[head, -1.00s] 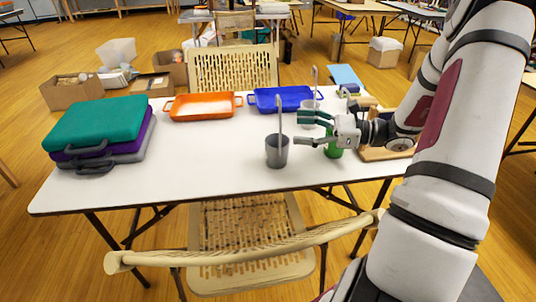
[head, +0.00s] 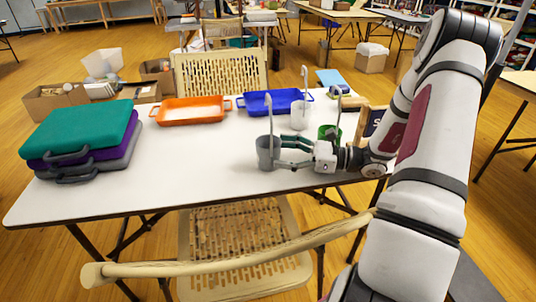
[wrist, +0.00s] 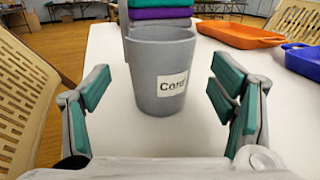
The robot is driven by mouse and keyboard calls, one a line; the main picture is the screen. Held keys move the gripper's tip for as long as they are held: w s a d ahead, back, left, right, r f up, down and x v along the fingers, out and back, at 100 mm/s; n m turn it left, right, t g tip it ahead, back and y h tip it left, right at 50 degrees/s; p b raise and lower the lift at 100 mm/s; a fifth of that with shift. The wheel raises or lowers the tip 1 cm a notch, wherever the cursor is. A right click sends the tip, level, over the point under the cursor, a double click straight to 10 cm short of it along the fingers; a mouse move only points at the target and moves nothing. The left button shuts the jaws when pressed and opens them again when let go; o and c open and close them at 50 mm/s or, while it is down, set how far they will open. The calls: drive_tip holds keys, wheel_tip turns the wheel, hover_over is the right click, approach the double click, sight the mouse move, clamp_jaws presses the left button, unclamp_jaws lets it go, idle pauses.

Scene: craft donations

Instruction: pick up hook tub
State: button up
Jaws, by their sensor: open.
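A grey tub (head: 266,153) stands upright on the white table, with a tall thin grey piece rising from it. In the wrist view its label reads "Cord" (wrist: 171,82). A white tub (head: 300,116) and a green tub (head: 329,132) stand behind it to the right, also with tall upright pieces; no label on them is readable, so I cannot tell which is the hook tub. My gripper (head: 279,152) is open at the right side of the grey tub. In the wrist view the grey tub stands ahead, between the spread fingers (wrist: 172,100), with gaps on both sides.
An orange tray (head: 193,119) and a blue tray (head: 250,111) lie at the table's back. Stacked teal, purple and grey cases (head: 80,135) are at the left. A chair (head: 232,237) stands at the front edge. The table's front middle (head: 190,175) is clear.

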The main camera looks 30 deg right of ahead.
sight(269, 150)
drive_tip(key=shift+b+x, duration=0.35)
drive_tip(key=shift+x, duration=1.9)
drive_tip(key=c, duration=1.4)
drive_tip(key=shift+o, duration=0.2)
drive_tip(key=shift+r, duration=0.1)
